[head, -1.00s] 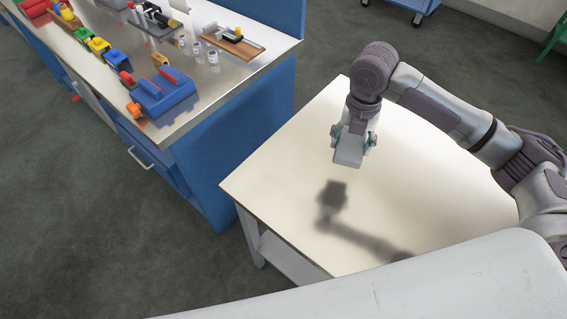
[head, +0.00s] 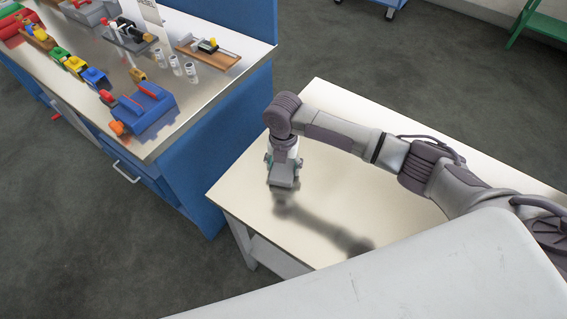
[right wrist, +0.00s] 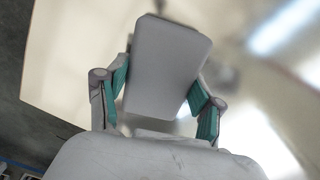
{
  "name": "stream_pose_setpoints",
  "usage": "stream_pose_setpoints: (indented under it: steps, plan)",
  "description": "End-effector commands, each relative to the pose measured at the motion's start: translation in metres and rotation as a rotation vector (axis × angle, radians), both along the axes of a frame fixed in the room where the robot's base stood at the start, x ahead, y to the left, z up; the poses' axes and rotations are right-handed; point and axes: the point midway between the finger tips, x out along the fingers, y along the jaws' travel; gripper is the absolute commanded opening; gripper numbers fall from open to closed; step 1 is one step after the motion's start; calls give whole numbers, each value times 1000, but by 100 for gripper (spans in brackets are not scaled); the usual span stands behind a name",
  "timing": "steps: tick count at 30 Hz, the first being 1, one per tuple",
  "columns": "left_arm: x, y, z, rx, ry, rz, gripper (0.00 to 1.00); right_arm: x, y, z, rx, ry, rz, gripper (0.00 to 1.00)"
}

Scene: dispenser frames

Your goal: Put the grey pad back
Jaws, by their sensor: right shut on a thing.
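The grey pad (head: 284,182) is a small flat block with rounded edges. My right gripper (head: 283,164) is shut on it and holds it over the left part of the cream table (head: 340,110). A shadow falls just below the pad on the table top; a small gap seems to remain between them, but I cannot tell for sure. In the right wrist view the pad (right wrist: 168,62) sits between the two teal-lined fingers of the right gripper (right wrist: 160,92), its far end jutting beyond them. My left gripper is not in view.
A blue bench (head: 215,110) with a metal top stands at the left, apart from the table. It carries a blue box (head: 150,108), several small cups (head: 175,65), a wooden board (head: 208,55) and coloured blocks. The table top is otherwise clear.

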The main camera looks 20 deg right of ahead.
Motion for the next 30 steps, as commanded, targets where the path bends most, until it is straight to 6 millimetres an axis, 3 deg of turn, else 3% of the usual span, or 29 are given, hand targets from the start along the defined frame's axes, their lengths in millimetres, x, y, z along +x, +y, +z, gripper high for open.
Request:
stream_pose_setpoints:
  steps: [12,13,17,30]
  plan:
    - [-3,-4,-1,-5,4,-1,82,0,0,-8,0,-1,1,39]
    - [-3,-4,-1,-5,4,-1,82,0,0,-8,0,-1,1,68]
    - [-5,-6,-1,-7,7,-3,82,0,0,-7,0,-1,1,90]
    - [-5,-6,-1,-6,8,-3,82,1,0,0,1,-3,1,92]
